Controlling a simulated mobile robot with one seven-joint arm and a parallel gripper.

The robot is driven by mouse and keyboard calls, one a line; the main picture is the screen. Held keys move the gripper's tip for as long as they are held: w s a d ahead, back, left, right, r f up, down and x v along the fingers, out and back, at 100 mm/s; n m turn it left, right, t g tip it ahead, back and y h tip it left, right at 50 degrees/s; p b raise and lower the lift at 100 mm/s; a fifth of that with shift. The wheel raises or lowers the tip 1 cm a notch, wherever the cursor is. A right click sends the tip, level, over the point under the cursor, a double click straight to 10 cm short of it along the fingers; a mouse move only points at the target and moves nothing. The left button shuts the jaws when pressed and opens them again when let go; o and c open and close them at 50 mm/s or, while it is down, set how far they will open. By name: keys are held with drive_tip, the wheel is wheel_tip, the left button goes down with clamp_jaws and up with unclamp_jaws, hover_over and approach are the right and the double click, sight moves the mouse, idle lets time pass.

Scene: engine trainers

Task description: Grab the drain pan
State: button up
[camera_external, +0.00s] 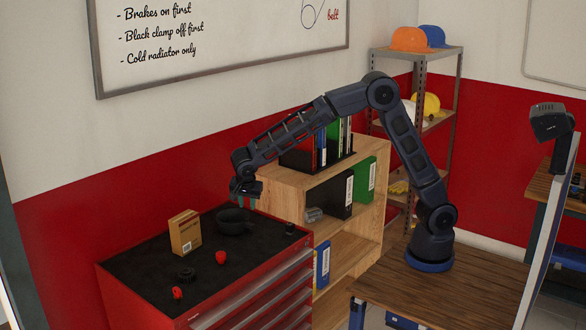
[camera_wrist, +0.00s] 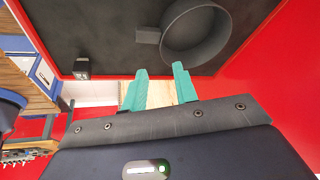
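The drain pan (camera_external: 233,227) is a dark, round, shallow pan on the black top of the red tool cabinet (camera_external: 130,261). In the wrist view the pan (camera_wrist: 166,50) is at the upper right, with a small dark block-like part at its left side. My gripper (camera_external: 243,201) is above the cabinet top, over the pan's far side in the external view. In the wrist view its two teal fingers (camera_wrist: 160,70) are apart with nothing between them. They appear below the pan in that picture and do not touch it.
A wooden shelf (camera_external: 281,183) with binders stands close by on the right.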

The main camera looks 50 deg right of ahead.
sight(248, 220)
drive_tip(key=x, duration=1.1)
drive_tip(key=shift+w+r, duration=0.1)
clamp_jaws()
